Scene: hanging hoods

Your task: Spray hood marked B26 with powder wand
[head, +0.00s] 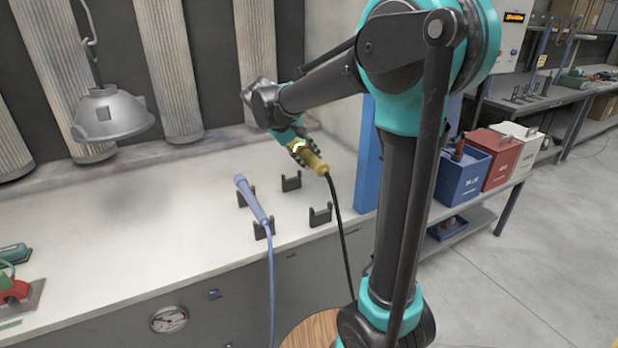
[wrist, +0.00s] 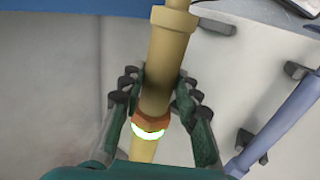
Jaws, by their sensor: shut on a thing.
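My gripper (wrist: 160,103) is shut around a yellow-tan wand (wrist: 170,55), with a finger on each side of its body. The wand has an orange-brown collar and a glowing white-green ring. In the head view the held wand (head: 314,163) is above the bench, and a black cable hangs from its near end. A grey metal hood (head: 112,117) hangs from a hook at the left, apart from the gripper. I cannot read any mark on it. A blue wand (head: 254,203) rests on dark cradle brackets, with a blue hose running down the bench front.
Empty dark brackets (head: 320,215) stand on the white bench (head: 150,215). A blue post (head: 370,165) rises at the bench's right end. Blue bin (head: 462,172) and red bin (head: 497,155) stand beyond it. Ribbed columns (head: 170,70) line the back. The bench's middle is clear.

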